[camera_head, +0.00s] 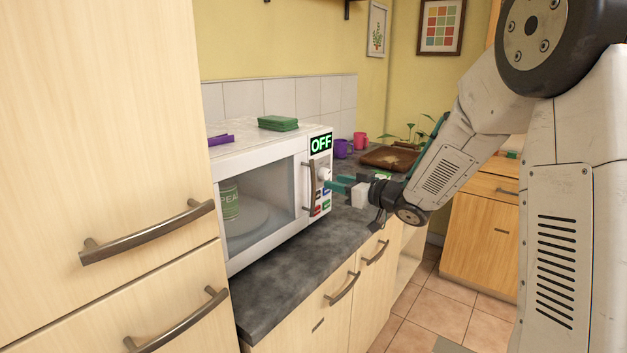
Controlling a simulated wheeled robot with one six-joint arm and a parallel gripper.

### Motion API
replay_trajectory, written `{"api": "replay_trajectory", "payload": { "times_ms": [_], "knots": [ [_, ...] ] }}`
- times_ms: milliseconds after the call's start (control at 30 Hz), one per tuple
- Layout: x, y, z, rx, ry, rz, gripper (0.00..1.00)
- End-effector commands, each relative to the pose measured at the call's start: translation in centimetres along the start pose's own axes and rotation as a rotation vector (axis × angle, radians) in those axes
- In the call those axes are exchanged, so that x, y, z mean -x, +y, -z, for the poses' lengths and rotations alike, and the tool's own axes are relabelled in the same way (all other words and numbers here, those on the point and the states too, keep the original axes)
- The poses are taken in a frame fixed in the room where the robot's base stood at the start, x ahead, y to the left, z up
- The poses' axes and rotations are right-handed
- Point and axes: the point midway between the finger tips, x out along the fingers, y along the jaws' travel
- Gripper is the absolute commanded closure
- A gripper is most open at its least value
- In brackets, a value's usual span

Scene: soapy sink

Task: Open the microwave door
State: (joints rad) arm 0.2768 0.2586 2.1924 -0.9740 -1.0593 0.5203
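The white microwave (268,145) stands on the dark counter, and its door (262,203) looks closed. The door's dark vertical handle (311,188) is at the door's right side, beside the button panel. A display on the panel reads OFF. My gripper (334,186) has teal fingers pointing left at the panel, just right of the handle. It looks apart from the handle, though the exact gap is hard to judge. The fingers overlap in this view, so their opening does not show. A green can labelled PEAS (229,202) shows through the door window.
A green block-like item (278,123) and a purple item (219,140) lie on the microwave. Purple (342,149) and pink (360,139) mugs and a brown tray (392,158) are behind. The counter (285,275) before the door is clear. A tall cabinet (100,130) stands close left.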

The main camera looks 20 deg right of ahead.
Motion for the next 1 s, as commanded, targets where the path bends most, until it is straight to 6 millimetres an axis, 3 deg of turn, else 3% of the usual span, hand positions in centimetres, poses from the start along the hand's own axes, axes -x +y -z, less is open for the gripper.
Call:
{"api": "replay_trajectory", "payload": {
  "times_ms": [233,700,1000],
  "knots": [
    [-1.1,-0.8,-0.6,-0.034,0.067,0.099,0.64],
    [-7.5,-1.4,-0.1,-0.032,0.068,0.099,0.64],
    [-8.0,-1.4,-0.1,-0.033,0.067,0.096,0.64]
  ]
}}
